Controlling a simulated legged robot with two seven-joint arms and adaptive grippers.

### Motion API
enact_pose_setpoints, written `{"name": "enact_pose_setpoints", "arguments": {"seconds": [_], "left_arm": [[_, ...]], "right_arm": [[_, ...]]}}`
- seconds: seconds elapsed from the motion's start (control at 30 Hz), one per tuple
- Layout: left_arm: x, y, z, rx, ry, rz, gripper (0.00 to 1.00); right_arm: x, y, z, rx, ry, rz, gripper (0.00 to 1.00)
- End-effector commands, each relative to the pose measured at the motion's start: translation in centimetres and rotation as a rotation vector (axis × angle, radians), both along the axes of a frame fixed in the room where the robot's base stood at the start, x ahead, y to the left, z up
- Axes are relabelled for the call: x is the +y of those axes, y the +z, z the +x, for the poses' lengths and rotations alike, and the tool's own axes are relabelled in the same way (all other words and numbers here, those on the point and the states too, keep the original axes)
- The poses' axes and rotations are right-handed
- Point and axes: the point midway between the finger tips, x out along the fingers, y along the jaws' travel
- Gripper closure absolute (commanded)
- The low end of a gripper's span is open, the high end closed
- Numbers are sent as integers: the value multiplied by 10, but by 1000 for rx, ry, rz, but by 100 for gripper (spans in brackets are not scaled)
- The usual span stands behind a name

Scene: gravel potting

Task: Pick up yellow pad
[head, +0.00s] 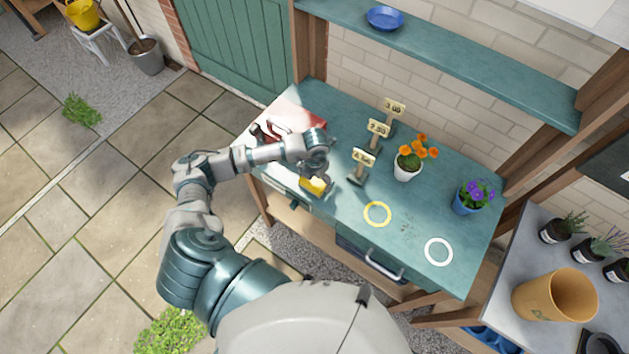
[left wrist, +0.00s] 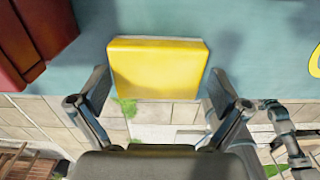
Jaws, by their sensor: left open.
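The yellow pad (head: 313,186) lies on the teal bench top (head: 335,205) near its front left edge. In the left wrist view the yellow pad (left wrist: 158,68) fills the upper middle, close to the bench edge. My left gripper (head: 318,180) is right at the pad in the head view. In the left wrist view my left gripper (left wrist: 158,108) is open, with a finger on either side of the pad's near end and gaps between. My right gripper is not in view.
A red box (left wrist: 35,40) stands left of the pad. Price signs (head: 364,157), an orange-flower pot (head: 407,168) and a purple-flower pot (head: 467,203) stand on the bench. A yellow ring (head: 377,225) and a white ring (head: 428,254) lie toward its front right.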

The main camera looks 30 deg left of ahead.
Motion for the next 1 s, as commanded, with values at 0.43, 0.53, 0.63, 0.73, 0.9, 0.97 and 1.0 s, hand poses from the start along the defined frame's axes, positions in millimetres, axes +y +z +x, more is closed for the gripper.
{"name": "enact_pose_setpoints", "arguments": {"seconds": [0.43,0.53,0.63,0.73,0.9,0.97,1.0], "left_arm": [[2,-1,0,0,0,-2,43],[2,-1,0,1,0,-2,43],[2,-1,0,1,0,-2,43],[2,3,0,1,0,-2,43],[3,20,1,-3,0,-1,43],[2,28,1,-3,-1,-2,43],[3,34,1,-4,-1,-1,43]], "right_arm": [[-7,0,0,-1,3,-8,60],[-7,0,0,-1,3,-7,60],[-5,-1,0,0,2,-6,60],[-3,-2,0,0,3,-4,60],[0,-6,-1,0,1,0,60],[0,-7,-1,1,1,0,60],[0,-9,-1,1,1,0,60]]}}
